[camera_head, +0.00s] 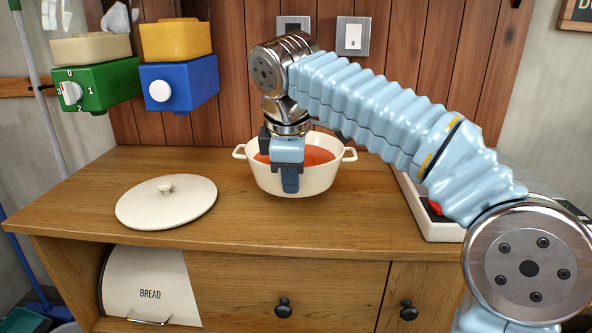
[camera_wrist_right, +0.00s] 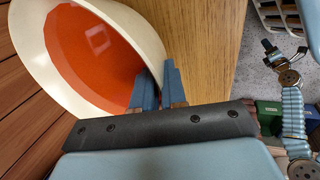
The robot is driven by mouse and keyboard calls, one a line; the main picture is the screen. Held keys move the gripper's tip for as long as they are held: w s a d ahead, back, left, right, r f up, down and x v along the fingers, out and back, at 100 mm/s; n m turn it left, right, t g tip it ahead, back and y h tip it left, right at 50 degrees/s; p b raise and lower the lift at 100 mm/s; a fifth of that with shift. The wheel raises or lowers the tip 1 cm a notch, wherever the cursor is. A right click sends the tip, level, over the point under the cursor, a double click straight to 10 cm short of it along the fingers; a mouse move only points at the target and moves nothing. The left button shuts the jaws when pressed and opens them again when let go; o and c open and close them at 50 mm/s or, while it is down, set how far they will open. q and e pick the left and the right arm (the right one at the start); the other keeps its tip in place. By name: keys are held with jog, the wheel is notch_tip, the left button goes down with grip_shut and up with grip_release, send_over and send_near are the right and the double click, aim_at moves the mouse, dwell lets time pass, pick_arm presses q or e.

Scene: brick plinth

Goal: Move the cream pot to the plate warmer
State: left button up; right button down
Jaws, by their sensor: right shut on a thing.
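The cream pot (camera_head: 324,181) has two side handles and holds orange-red contents. It is upright at the middle of the wooden counter; I cannot tell whether its base touches the wood. My right gripper (camera_head: 290,180) reaches down and is shut on the pot's near wall. In the right wrist view its fingers (camera_wrist_right: 159,90) straddle the rim of the pot (camera_wrist_right: 150,40). A low white-edged appliance with a red switch (camera_head: 436,226), seemingly the plate warmer, is at the right, mostly hidden behind my right arm. My left gripper (camera_wrist_right: 270,47) seems to show small in the wrist view, its jaws unclear.
A cream lid (camera_head: 168,204) lies left of the pot. A bread bin (camera_head: 149,285) is below. The counter front between lid and appliance is clear.

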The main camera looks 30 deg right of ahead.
aim_at(292, 196)
notch_tip(292, 196, down, 3)
jog(key=b, duration=0.2)
jog(key=shift+b, duration=0.35)
jog(key=shift+w+d+f, duration=0.1)
jog(key=shift+w+f, duration=0.1)
jog(key=shift+f, duration=0.05)
jog(key=shift+s+r, duration=0.1)
jog(key=shift+r, duration=0.05)
jog(key=c, duration=1.2)
grip_release()
jog(key=shift+f, duration=0.2)
